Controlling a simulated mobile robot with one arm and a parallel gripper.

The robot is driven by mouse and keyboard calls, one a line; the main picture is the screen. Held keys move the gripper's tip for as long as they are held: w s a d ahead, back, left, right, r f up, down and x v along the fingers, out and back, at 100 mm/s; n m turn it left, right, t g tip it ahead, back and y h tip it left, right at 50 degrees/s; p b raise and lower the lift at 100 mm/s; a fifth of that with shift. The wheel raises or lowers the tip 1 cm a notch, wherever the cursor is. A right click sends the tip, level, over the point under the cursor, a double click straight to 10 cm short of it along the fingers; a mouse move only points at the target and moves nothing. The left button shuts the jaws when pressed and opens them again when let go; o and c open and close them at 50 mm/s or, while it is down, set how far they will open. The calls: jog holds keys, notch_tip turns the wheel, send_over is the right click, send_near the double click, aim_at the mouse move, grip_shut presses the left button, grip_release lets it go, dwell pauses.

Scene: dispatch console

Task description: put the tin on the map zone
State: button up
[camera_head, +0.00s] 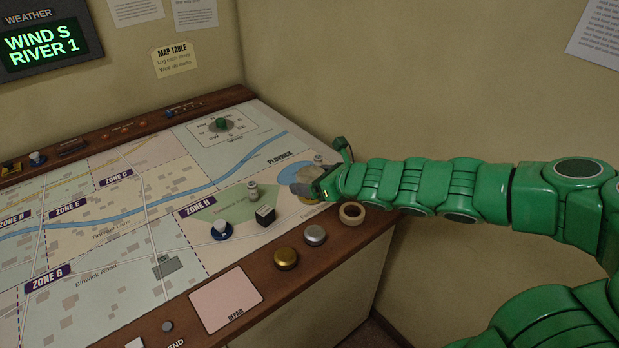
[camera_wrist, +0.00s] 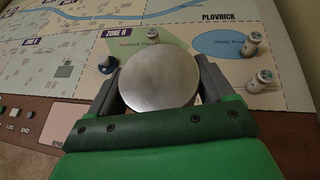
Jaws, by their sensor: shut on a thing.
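In the wrist view a round tin (camera_wrist: 160,78) with a plain silver-grey top sits between the two fingers of my gripper (camera_wrist: 158,92), which is shut on it. The map (camera_head: 120,255) is printed with several labelled zones. The ZONE H label (camera_head: 198,210) lies left of my gripper, and it also shows in the wrist view (camera_wrist: 117,35) beyond the tin. I cannot tell the tin's height above the map.
On the map stand a blue-and-white piece (camera_head: 222,229), a grey piece (camera_head: 253,190) and a black-and-white cube (camera_head: 265,215). A gold disc (camera_head: 286,258), a silver disc (camera_head: 315,235) and a ring (camera_head: 352,212) lie on the wooden front edge. The map's left part is mostly clear.

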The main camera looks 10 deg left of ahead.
jog(key=shift+s+d+r, duration=0.1)
jog(key=shift+s+r, duration=0.05)
jog(key=shift+s, duration=0.2)
